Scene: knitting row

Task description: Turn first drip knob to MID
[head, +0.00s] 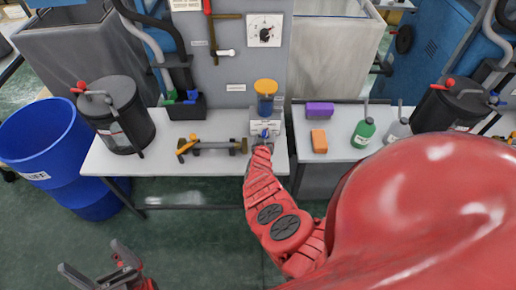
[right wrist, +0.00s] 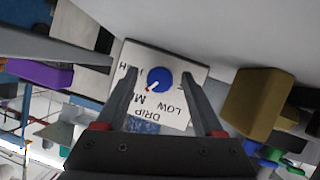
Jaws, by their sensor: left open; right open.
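The blue drip knob (right wrist: 160,80) sits on a white label plate (right wrist: 186,58) in the right wrist view. The plate reads DRIP and LOW, with a partly hidden word starting with M. The knob's pale pointer is turned to the lower left, towards that M. In the head view the blue knob (head: 264,133) is small, on the unit below a yellow-capped blue jar (head: 265,97). My right gripper (right wrist: 161,77) is open, one finger on either side of the knob; I cannot tell whether they touch it. My left gripper (head: 92,273) is open and empty, low at the left.
A bar with an orange-yellow handle (head: 215,146) lies on the white table (head: 165,160) left of the knob. A dark canister (head: 122,120) stands further left, near a blue barrel (head: 50,150). Right of the unit are an orange block (head: 319,141) and a green bottle (head: 363,132).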

